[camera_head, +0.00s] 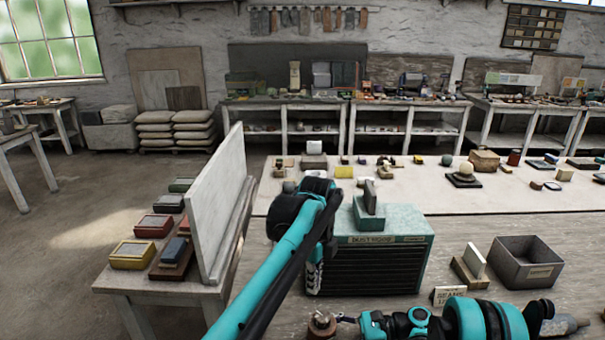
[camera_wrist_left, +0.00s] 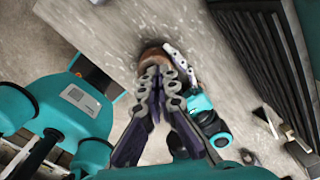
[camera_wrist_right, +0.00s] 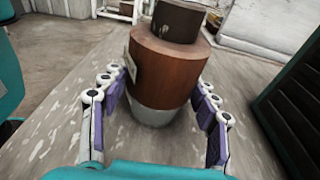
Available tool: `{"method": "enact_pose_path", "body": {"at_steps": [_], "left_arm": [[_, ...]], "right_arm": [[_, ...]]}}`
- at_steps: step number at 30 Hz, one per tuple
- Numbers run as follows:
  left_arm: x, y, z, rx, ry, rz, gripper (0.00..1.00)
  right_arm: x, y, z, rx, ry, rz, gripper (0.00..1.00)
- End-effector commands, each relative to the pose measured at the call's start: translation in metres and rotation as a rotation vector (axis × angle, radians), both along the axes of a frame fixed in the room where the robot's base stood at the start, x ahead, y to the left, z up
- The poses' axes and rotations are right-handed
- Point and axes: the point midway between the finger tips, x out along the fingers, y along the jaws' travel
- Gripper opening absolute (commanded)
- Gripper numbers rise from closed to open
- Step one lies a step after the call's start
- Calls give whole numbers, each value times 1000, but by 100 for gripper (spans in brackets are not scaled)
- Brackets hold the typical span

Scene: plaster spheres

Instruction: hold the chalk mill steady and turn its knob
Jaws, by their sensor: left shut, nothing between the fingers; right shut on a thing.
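The chalk mill is a reddish-brown drum (camera_wrist_right: 165,70) on a grey base, with a dark round knob (camera_wrist_right: 178,20) on top, in the right wrist view. It stands upright on the bench. My right gripper (camera_wrist_right: 163,108) is shut on the mill, with one finger on each side. In the head view the mill (camera_head: 322,324) is small, at the bottom edge, with my right gripper to its right. My left gripper (camera_head: 314,280) points down. In the left wrist view its fingers (camera_wrist_left: 160,68) are shut and empty, their tips over the mill (camera_wrist_left: 152,55), hiding much of its top.
A teal dust hood (camera_head: 405,225) with a dark slatted front stands behind the grippers. An open grey bin (camera_head: 527,265) and a small block on a stand (camera_head: 470,270) are to the right. A pale upright board (camera_head: 217,205) borders the left, beside several coloured boxes.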

Motion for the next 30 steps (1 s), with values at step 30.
{"method": "enact_pose_path", "body": {"at_steps": [30], "left_arm": [[-26, 11, -58, 1, -1, 0, 0]], "right_arm": [[0, 0, 0, 0, 0, 0, 26]]}}
